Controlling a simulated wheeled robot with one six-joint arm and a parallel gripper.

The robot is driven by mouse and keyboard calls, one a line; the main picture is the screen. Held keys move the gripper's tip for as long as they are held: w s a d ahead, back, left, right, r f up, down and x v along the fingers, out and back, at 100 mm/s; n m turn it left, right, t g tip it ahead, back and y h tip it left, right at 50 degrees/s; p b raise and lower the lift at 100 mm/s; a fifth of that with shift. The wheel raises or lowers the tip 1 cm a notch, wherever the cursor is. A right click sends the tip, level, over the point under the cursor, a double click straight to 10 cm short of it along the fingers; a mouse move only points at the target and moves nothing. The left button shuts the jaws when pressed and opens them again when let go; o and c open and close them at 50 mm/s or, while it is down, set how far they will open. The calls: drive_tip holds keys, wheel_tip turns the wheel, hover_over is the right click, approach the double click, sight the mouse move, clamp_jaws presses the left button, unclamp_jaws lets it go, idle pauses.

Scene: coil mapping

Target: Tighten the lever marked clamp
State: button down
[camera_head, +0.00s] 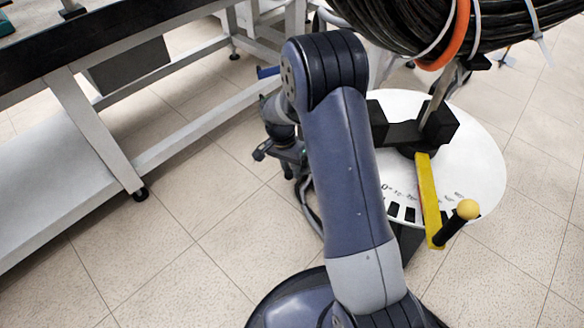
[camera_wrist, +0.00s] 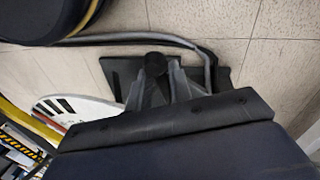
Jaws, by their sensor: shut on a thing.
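My gripper (camera_wrist: 160,88) shows in the wrist view with its fingers closed around a dark, round-ended piece (camera_wrist: 155,64). I cannot tell from its looks whether this is the clamp lever; no marking on it is readable. In the head view my gripper (camera_head: 281,157) is left of the white round dial (camera_head: 474,165), partly hidden by my own arm. A yellow crank bar (camera_head: 429,190) lies over the dial and ends in a black handle with a yellow knob (camera_head: 468,209). My gripper is well apart from that knob.
A large black cable coil (camera_head: 400,20) with an orange band hangs above the dial. A grey-framed bench (camera_head: 95,130) stands at the left, its leg on the tiled floor. The floor (camera_head: 210,190) between bench and arm is clear. The dial edge (camera_wrist: 70,108) shows left in the wrist view.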

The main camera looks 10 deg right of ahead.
drive_tip(key=c, duration=1.4)
unclamp_jaws()
drive_tip(key=shift+a, duration=0.1)
drive_tip(key=r+p, duration=0.1)
drive_tip(key=r, duration=0.2)
drive_tip(key=w+a+r+p, duration=0.1)
drive_tip(key=r, duration=0.3)
drive_tip(key=r+p, duration=0.2)
drive_tip(key=r, duration=0.1)
drive_tip(key=shift+w+a+r, duration=0.2)
drive_tip(key=shift+a+r, duration=0.05)
drive_tip(key=shift+r, duration=0.05)
drive_tip(key=f+b, duration=0.1)
drive_tip(key=f, duration=0.2)
drive_tip(key=s+d+f+b, duration=0.1)
drive_tip(key=f, duration=0.3)
drive_tip(key=f+b, duration=0.2)
drive_tip(key=f, duration=0.1)
drive_tip(key=shift+s+d+f, duration=0.25)
drive_tip(key=shift+d+f, duration=0.1)
drive_tip(key=shift+f, duration=0.05)
drive_tip(key=shift+r, duration=0.1)
